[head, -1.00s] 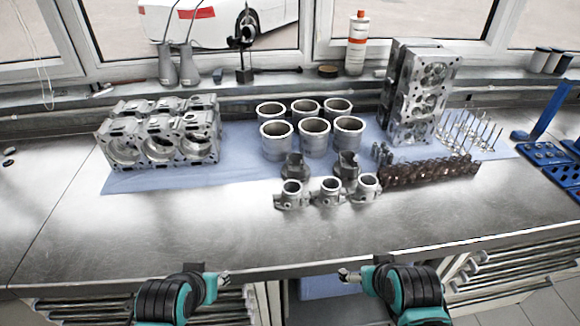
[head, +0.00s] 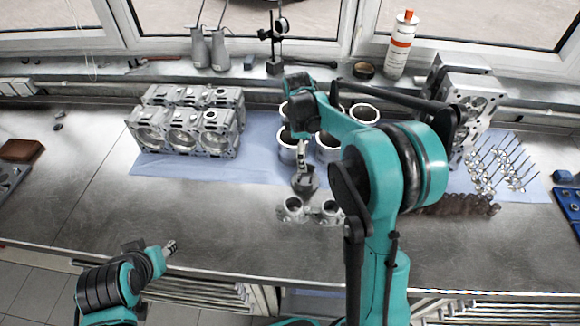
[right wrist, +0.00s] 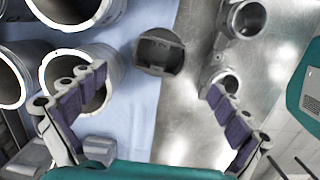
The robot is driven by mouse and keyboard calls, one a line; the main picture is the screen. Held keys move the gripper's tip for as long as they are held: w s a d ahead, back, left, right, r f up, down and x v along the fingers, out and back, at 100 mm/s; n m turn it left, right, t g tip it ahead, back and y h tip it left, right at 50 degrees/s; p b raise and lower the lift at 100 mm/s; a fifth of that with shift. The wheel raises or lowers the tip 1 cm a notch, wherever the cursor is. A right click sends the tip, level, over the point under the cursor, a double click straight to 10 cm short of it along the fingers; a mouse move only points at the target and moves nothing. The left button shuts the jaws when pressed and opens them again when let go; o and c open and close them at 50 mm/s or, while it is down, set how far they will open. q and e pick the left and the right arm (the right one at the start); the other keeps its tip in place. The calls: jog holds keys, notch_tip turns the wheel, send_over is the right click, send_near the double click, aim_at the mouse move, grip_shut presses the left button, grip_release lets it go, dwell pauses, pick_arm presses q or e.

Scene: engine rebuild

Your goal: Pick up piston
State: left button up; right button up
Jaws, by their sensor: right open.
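A dark grey piston (head: 305,182) stands on the bench in front of the cylinder liners, directly below my right gripper (head: 302,158). In the right wrist view the piston (right wrist: 160,50) shows its hollow top, ahead of and between the spread fingers of my right gripper (right wrist: 156,84). That gripper is open and empty, above the piston and apart from it in the picture. A second piston is not visible, likely hidden behind my right arm. My left gripper (head: 171,247) is over the bench's front edge at lower left, away from the pistons; its jaw state is unclear.
Several cylinder liners (head: 287,148) stand close behind on the blue cloth (head: 262,150). Small grey ringed parts (head: 292,209) stand just in front of the piston. An engine block (head: 185,135) is at left, a cylinder head (head: 480,95) at right. The front-left bench is clear.

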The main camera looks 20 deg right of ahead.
jog(key=b, duration=0.2)
send_over(306, 180)
jog(key=shift+n, duration=0.3)
jog(key=f, duration=0.4)
jog(key=w+f, duration=0.1)
jog(key=f, duration=0.2)
jog(key=shift+a, duration=0.25)
jog(key=f, duration=0.3)
jog(key=s+f+b, duration=0.1)
jog(key=f, duration=0.1)
jog(key=shift+d+f, duration=0.1)
jog(key=c, duration=1.4)
jog(key=shift+c, duration=0.3)
